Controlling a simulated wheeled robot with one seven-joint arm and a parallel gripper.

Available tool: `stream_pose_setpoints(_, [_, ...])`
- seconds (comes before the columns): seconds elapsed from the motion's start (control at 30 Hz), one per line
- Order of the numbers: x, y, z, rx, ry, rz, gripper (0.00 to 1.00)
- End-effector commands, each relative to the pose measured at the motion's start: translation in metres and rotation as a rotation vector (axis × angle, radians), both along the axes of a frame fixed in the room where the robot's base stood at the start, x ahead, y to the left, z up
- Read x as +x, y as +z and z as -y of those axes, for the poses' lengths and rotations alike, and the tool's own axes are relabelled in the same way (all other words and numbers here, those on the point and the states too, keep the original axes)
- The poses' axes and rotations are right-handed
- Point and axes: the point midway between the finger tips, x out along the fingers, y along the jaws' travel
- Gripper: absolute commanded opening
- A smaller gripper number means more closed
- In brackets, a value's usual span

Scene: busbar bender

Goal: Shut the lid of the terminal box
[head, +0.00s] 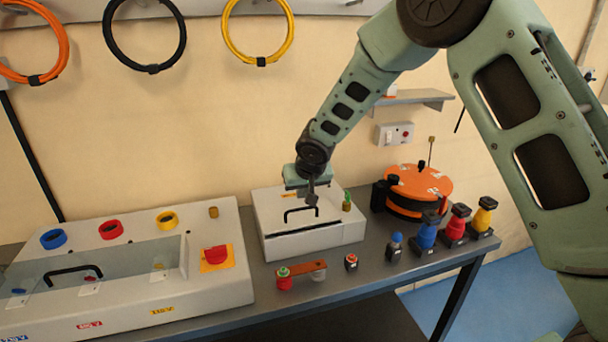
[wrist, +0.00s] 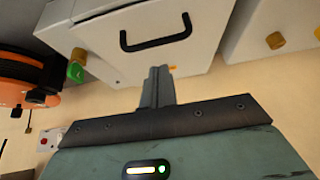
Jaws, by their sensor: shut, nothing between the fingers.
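The white box (head: 335,233), which I take to be the terminal box, stands on the bench in the middle of the head view. Its pale lid (head: 272,207) carries a black handle (head: 300,212), also seen in the wrist view (wrist: 157,43). A dark line runs along the lid's front edge; I cannot tell how far the lid stands open. A green-topped knob (head: 347,202) is at the box's right side. My gripper (head: 312,198) is shut and empty, pointing at the lid behind the handle. In the wrist view its fingertips (wrist: 157,72) overlap the lid; contact is unclear.
A console (head: 225,285) with a clear cover and red switch (head: 215,255) stands on the left. An orange reel (head: 420,185) is to the right. Small coloured terminals and a copper bar (head: 308,267) line the bench front. The wall is close behind.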

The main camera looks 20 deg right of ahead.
Motion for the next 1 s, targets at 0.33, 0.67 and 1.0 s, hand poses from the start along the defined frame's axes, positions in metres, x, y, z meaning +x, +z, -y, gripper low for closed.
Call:
stream_pose_setpoints(0.33, [-0.007, -0.023, -0.001, 0.000, 0.000, 0.000, 0.00])
stream_pose_setpoints(0.67, [-0.007, -0.024, -0.001, 0.001, 0.000, 0.001, 0.00])
stream_pose_setpoints(1.0, [-0.013, -0.047, -0.001, 0.000, 0.001, 0.002, 0.00])
